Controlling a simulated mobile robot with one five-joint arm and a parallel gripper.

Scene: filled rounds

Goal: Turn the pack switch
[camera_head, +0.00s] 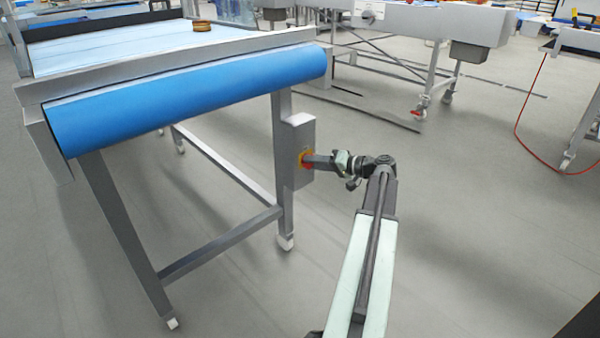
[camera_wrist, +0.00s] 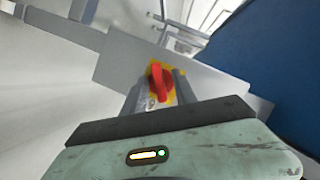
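The pack switch (camera_wrist: 160,84) is a red rotary knob on a yellow plate, mounted on a grey box (camera_head: 301,150) on the conveyor's near right leg. In the head view my gripper (camera_head: 308,160) reaches the box from the right and mostly hides the switch. In the wrist view the two fingers of my gripper (camera_wrist: 160,88) stand either side of the red knob. Yellow shows beside the knob, and the fingers look apart from it. The knob's handle looks close to upright in the wrist view, slightly tilted.
The conveyor with a blue roller (camera_head: 190,100) stands at the left, above the switch box; its blue end also fills the right of the wrist view. A brown round item (camera_head: 202,25) lies on the belt. Grey floor (camera_head: 480,220) is clear at the right.

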